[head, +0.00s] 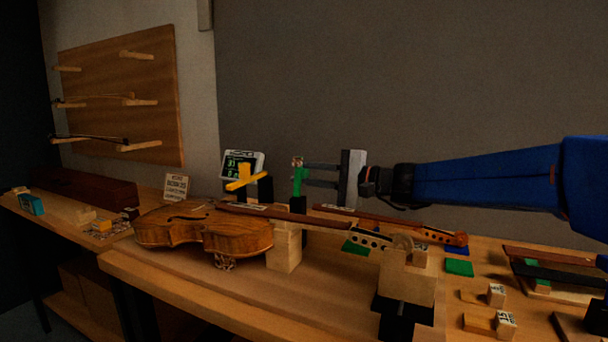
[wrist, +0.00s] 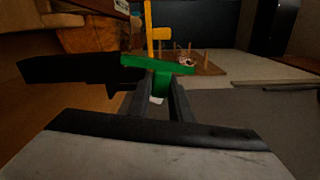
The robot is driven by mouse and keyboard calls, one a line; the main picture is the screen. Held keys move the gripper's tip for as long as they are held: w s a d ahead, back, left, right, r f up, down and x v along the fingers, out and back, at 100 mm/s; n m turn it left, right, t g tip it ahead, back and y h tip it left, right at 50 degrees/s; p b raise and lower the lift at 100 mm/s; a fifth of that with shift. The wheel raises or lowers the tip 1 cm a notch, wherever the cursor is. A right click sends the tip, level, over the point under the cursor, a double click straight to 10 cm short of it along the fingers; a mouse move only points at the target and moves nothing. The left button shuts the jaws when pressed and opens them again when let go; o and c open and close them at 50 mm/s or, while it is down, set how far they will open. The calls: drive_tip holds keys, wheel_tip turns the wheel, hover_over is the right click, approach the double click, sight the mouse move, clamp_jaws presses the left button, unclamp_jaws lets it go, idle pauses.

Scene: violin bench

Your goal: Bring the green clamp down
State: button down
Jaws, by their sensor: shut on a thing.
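The green clamp (head: 299,182) is held between the fingertips of my gripper (head: 307,174), which reaches in from the right in the head view. The clamp is upright above the bench, close over a black block (head: 298,205); whether it touches that block I cannot tell. In the wrist view the green clamp (wrist: 158,64) lies across the fingertips of my gripper (wrist: 160,96), with part of it between the fingers. A yellow clamp (head: 244,180) stands just left of the green one, and also shows in the wrist view (wrist: 149,30).
A violin (head: 205,230) lies on the bench (head: 180,285) below left. A violin neck (head: 290,217) passes under my gripper beside a wooden block (head: 284,248). A small display (head: 241,160) stands behind the yellow clamp. Green pads (head: 459,267) and small labelled blocks (head: 496,295) lie at right.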

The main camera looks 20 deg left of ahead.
sight(297, 167)
drive_tip(key=s+n, duration=0.1)
drive_tip(key=n, duration=0.1)
drive_tip(key=s+r+n, duration=0.1)
drive_tip(key=n, duration=0.1)
drive_tip(key=shift+a+r+n, duration=0.1)
drive_tip(key=shift+r+n, duration=0.05)
drive_tip(key=shift+n, duration=0.25)
drive_tip(key=shift+s+r+n, duration=0.1)
drive_tip(key=shift+s+n, duration=0.4)
drive_tip(key=shift+n, duration=0.55)
drive_tip(key=shift+s+n, duration=0.5)
drive_tip(key=shift+n, duration=0.55)
drive_tip(key=c, duration=1.6)
unclamp_jaws()
drive_tip(key=d, duration=0.5)
drive_tip(key=s+d, duration=0.1)
drive_tip(key=d, duration=1.1)
drive_tip(key=shift+s+d, duration=0.15)
drive_tip(key=shift+s, duration=0.1)
